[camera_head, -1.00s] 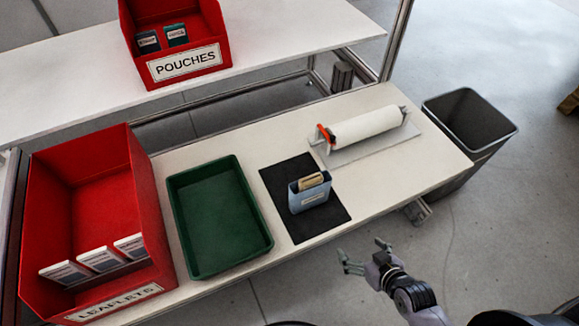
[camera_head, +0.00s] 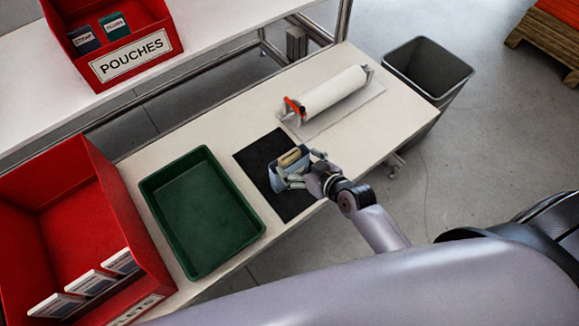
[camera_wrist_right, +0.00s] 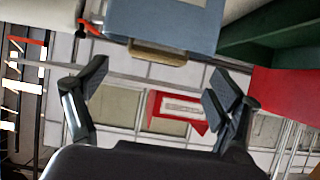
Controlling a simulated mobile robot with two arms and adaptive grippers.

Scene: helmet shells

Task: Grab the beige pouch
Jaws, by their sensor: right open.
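The beige pouch (camera_head: 290,157) shows as a small tan top edge sticking out of a blue-grey holder (camera_head: 275,180) on the black mat (camera_head: 256,158). In the right wrist view the pouch (camera_wrist_right: 158,52) shows as a tan strip at the edge of the blue holder (camera_wrist_right: 165,20). My right gripper (camera_head: 304,168) is open at the right side of the holder in the head view. In the right wrist view its spread fingers (camera_wrist_right: 160,85) have nothing between them, with the pouch just beyond their tips. Most of the pouch is hidden. My left gripper is not in view.
A green tray (camera_head: 155,208) and a red leaflets bin (camera_head: 120,220) stand to the left. A roll of white material (camera_head: 334,92) lies behind the mat. The red pouches bin (camera_head: 165,40) is on the upper shelf. A grey waste bin (camera_head: 440,82) stands beyond the table.

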